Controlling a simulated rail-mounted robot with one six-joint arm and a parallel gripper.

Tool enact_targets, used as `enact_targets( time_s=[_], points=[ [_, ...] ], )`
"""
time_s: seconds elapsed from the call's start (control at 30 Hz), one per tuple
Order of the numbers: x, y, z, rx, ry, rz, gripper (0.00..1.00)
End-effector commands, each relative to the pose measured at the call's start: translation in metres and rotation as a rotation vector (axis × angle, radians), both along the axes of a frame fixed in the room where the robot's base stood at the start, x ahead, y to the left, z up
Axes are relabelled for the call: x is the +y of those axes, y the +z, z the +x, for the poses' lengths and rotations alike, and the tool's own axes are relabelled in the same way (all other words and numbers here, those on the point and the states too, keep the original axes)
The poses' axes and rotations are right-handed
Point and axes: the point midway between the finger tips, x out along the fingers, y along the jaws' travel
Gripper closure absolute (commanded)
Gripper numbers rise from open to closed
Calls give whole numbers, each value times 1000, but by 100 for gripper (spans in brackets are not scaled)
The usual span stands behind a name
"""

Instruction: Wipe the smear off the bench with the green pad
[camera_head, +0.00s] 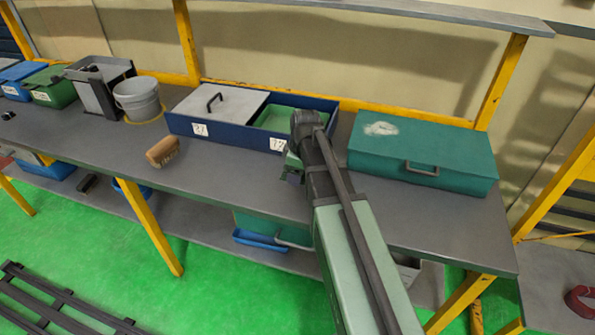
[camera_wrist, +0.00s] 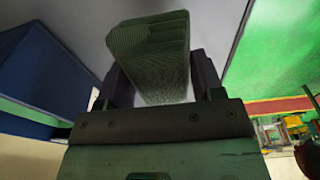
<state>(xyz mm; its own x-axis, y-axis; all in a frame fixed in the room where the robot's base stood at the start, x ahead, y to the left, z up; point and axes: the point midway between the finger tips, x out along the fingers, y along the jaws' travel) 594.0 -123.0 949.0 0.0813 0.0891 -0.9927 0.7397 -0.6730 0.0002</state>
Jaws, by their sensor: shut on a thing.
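My gripper (camera_wrist: 160,82) is shut on the green pad (camera_wrist: 148,45), a ribbed dark green block between the two fingers in the wrist view. In the head view my arm reaches over the bench (camera_head: 235,170), and the gripper end (camera_head: 293,170) is in front of the blue divided bin, mostly hidden by my own arm. I cannot tell there whether the pad touches the bench. I see no clear smear on the bare bench top; my arm covers part of it.
The blue bin (camera_head: 225,133) stands behind my gripper, with a teal toolbox (camera_head: 425,160) to its right. A wooden brush (camera_head: 162,152) lies to the left. A grey bucket (camera_head: 138,97) stands further left, on a yellow ring.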

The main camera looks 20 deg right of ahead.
Motion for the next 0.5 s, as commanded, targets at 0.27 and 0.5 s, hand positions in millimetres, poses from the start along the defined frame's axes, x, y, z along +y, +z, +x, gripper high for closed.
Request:
enact_targets(
  time_s=[0.27, 0.5],
  points=[
    [0, 2, 0, 0, 0, 0, 58],
    [0, 30, 0, 0, 0, 0, 58]
  ],
)
